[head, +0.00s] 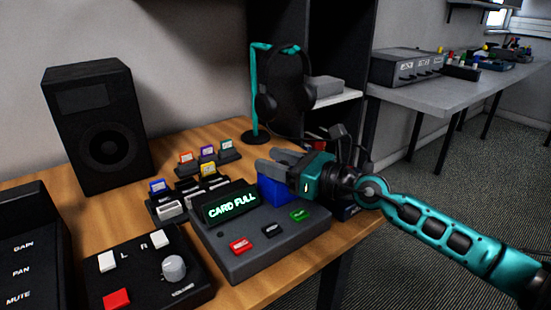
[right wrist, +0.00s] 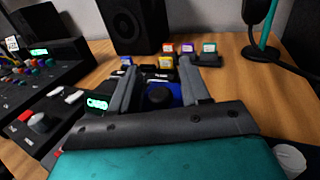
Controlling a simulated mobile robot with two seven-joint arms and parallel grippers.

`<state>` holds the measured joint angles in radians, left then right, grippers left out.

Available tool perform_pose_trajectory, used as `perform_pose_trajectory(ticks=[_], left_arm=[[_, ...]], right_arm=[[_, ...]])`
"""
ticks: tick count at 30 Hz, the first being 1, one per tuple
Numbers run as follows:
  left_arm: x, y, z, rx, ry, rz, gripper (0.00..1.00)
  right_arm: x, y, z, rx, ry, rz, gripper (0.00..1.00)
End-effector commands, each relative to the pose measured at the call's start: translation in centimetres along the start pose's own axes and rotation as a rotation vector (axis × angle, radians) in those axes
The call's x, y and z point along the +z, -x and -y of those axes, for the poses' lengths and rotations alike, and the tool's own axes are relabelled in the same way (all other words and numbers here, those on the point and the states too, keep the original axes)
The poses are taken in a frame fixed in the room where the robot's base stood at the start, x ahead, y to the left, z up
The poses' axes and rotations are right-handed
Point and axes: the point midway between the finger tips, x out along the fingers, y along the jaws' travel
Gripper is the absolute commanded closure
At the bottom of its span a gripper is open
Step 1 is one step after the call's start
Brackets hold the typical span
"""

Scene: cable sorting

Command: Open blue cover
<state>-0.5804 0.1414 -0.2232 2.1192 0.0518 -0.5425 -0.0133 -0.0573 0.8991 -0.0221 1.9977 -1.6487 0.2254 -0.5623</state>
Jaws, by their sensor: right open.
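The blue cover (head: 273,192) sits at the back right of the dark card device, beside its lit "CARD FULL" screen (head: 231,206). My right gripper (head: 275,160) is over the cover and hides part of it. In the right wrist view the gripper (right wrist: 160,85) is open, with its two fingers apart. Blue surface (right wrist: 178,90) and a dark round knob (right wrist: 160,95) show between the fingers. I cannot tell whether the fingers touch the cover. My left gripper is not in view.
Coloured cards in holders (head: 208,155) stand behind the device. A black speaker (head: 102,125) is at the back left, and a headphone stand (head: 256,95) is behind the gripper. A control box with a volume knob (head: 174,268) sits at front left.

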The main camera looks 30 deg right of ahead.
Motion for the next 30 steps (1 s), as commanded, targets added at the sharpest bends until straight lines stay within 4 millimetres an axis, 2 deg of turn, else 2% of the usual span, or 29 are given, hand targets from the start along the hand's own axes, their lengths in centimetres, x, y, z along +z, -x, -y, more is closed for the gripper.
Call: perform_pose_trajectory(ticks=[8, 23, 30], left_arm=[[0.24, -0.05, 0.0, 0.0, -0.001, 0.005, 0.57], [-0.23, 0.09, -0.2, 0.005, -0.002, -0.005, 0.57], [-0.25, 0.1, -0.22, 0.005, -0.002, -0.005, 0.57]], right_arm=[[-0.04, -0.08, 0.01, 0.0, 0.0, -0.001, 0.54], [-0.02, -0.06, 0.01, 0.0, 0.001, 0.0, 1.0], [-0.02, -0.06, 0.01, 0.0, 0.001, 0.0, 1.0]])
